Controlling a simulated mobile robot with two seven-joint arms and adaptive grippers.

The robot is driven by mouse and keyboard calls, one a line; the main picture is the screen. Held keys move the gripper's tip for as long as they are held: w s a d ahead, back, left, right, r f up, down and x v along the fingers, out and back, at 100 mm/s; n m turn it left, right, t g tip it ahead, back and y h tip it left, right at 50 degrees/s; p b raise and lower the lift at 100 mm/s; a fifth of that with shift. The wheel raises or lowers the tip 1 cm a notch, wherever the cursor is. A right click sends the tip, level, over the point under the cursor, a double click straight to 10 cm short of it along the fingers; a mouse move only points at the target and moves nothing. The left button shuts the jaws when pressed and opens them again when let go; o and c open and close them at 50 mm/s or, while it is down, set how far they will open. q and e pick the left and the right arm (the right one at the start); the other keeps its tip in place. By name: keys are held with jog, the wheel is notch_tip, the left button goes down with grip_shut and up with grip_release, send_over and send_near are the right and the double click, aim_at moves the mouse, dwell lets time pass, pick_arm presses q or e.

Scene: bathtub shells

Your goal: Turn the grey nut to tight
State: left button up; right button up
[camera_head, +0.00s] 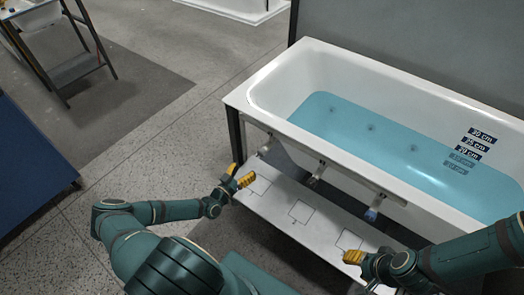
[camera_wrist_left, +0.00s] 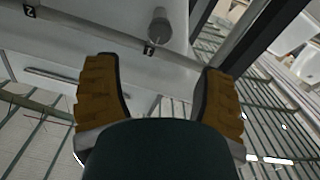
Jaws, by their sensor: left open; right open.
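Fittings hang from the front side of the bathtub (camera_head: 285,125): a pale left one (camera_head: 266,147), a greyish middle one (camera_head: 315,176) and one with a blue end (camera_head: 371,214) on the right. Which one carries the grey nut I cannot tell for sure in the head view. In the left wrist view a grey cylindrical part (camera_wrist_left: 159,26) stands beyond my fingertips, apart from them. My left gripper (camera_head: 240,176) is open and empty, below and left of the left fitting. My right gripper (camera_head: 353,257) is open, below the blue-ended fitting; nothing shows in it.
A white panel (camera_head: 270,205) with square outlines lies below the fittings, close to both grippers. The tub holds water and has depth labels (camera_head: 468,147). A dark post (camera_head: 236,132) stands at the tub's left end.

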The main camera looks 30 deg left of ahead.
aim_at(260, 154)
pick_arm(q)
jog(key=w, duration=0.7)
jog(key=w+d+b, duration=0.1)
jog(key=w, duration=0.3)
jog(key=shift+w, duration=0.25)
jog(key=c, duration=1.2)
